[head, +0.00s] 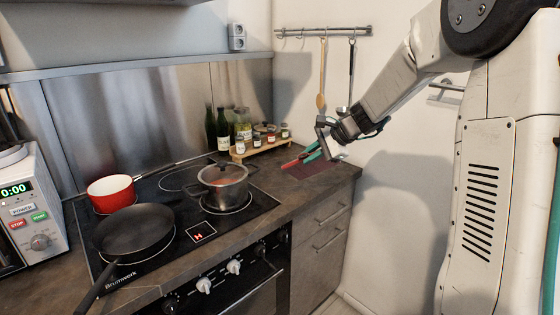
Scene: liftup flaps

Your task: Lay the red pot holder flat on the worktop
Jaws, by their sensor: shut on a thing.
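The red pot holder (308,171) shows as a dark red patch at the right end of the worktop (337,176), near the wall. My gripper (301,158) reaches down to it from the upper right and is shut on it. A bright red strip and a teal strip show at the gripper's end, partly covering the pot holder. At this size I cannot tell how much of the pot holder touches the worktop.
A wooden rack with jars (259,146) stands just left of the gripper. A lidded steel pot (222,185), a red pot (111,194) and a black pan (134,232) stand on the hob. Utensils hang from a wall rail (322,32).

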